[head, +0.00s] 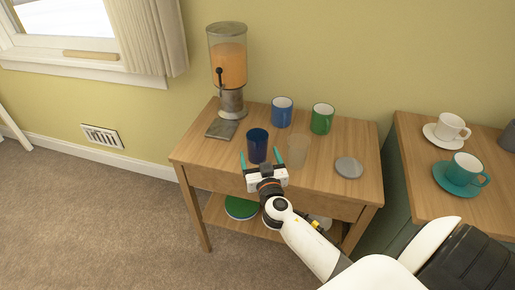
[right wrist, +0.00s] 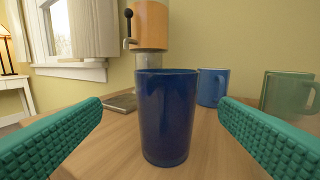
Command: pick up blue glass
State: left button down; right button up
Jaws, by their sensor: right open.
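The blue glass (head: 257,145) is a dark blue tumbler standing upright on the wooden side table (head: 222,165). In the right wrist view the glass (right wrist: 167,117) stands in the middle, beyond and between the two teal fingers. My right gripper (head: 261,158) is open, with one finger toward each side of the glass and a visible gap on both sides. In the right wrist view my right gripper (right wrist: 160,125) holds nothing. My left gripper is not in view.
A juice dispenser (head: 229,70) stands behind left, with a dark square coaster (head: 222,129) before it. A blue mug (head: 282,112) and a green mug (head: 322,118) stand behind.

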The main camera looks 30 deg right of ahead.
aim_at(258, 147)
jog(key=x, duration=0.3)
jog(key=shift+w+d, duration=0.1)
jog(key=shift+w, duration=0.15)
jog(key=shift+w+d+r+p, duration=0.15)
jog(key=shift+w+d+p, duration=0.2)
jog(key=shift+w+p, duration=0.15)
jog(key=x, duration=0.4)
jog(key=shift+d+p, duration=0.2)
jog(key=shift+p, duration=0.2)
jog(key=c, duration=1.2)
